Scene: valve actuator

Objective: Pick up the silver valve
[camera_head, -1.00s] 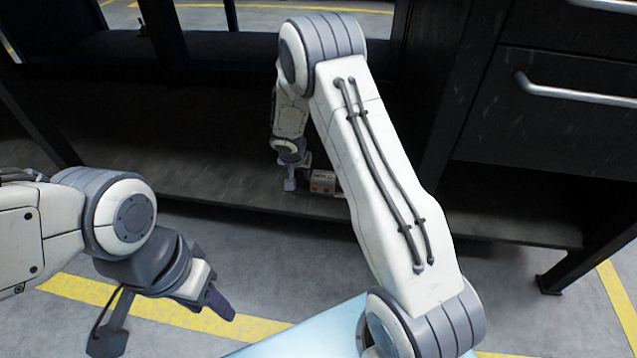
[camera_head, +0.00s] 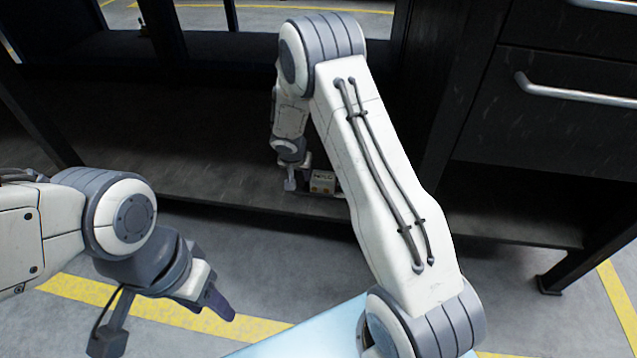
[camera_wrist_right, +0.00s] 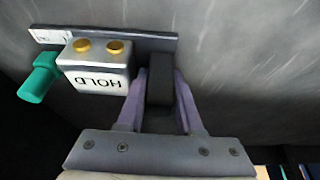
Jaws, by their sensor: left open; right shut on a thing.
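The silver valve unit (camera_wrist_right: 97,66) shows in the right wrist view as a silver box marked HOLD, upside down, with two gold round fittings on top and a teal cylinder at its left. It sits on a grey plate beside a dark upright block. My right gripper (camera_wrist_right: 160,88) has its purple fingers shut on that dark block. My left gripper (camera_head: 218,302) is open and empty at lower left, far from the unit.
The dark low shelf (camera_head: 180,180) runs under the workbench, with a bench leg (camera_head: 590,245) at right. Drawers (camera_head: 560,105) stand at upper right. A pale blue surface (camera_head: 300,335) lies at the bottom.

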